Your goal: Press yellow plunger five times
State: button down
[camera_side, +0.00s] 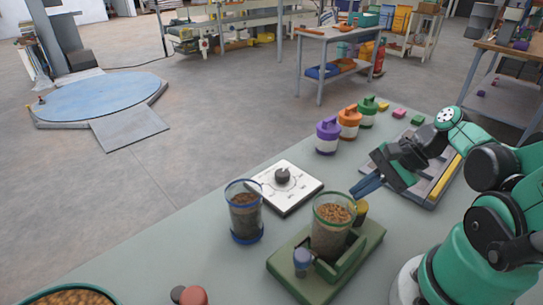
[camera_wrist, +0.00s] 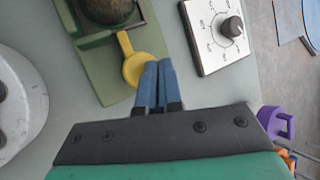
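The yellow plunger (camera_side: 361,212) stands at the back of a green filler base (camera_side: 287,268), just behind a clear cup of brown pellets (camera_side: 331,240). In the wrist view the plunger (camera_wrist: 138,71) shows a round top with a narrow arm. My gripper (camera_side: 356,191) hangs a little above the plunger, tilted down. In the wrist view its blue fingers (camera_wrist: 158,64) lie side by side, shut, with nothing seen between them. Their tips overlap the plunger's right edge in that view. In the side view a small gap shows, so they seem apart.
A white dial box (camera_side: 285,187) and a blue-rimmed container (camera_side: 245,212) stand left of the base. Purple (camera_side: 327,137), orange (camera_side: 349,124) and green (camera_side: 367,112) lidded jars stand behind. A grey tray (camera_side: 437,182) lies right, behind my gripper. A red knob (camera_side: 193,295) is at front.

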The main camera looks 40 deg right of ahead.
jog(key=shift+s+a+f, duration=0.25)
jog(key=shift+s+a, duration=0.15)
jog(key=shift+s+a+r, duration=0.15)
jog(key=shift+a+r, duration=0.05)
jog(key=shift+r, duration=0.25)
jog(key=shift+s+a+r, duration=0.15)
jog(key=shift+r, duration=0.3)
jog(key=shift+r, duration=0.1)
dwell(2.3)
jog(key=shift+w+d+r, duration=0.1)
jog(key=shift+d+r, duration=0.05)
jog(key=shift+r, duration=0.1)
notch_tip(320, 180, up, 9)
jog(key=shift+w+d, duration=0.25)
jog(key=shift+f, duration=0.15)
send_near(361, 204)
jog(key=shift+w+a+f, duration=0.75)
jog(key=shift+w+a, duration=0.2)
jog(key=shift+w, duration=0.15)
jog(key=shift+w+a+f, duration=0.8)
jog(key=shift+w+a, duration=0.15)
jog(key=shift+w, duration=0.2)
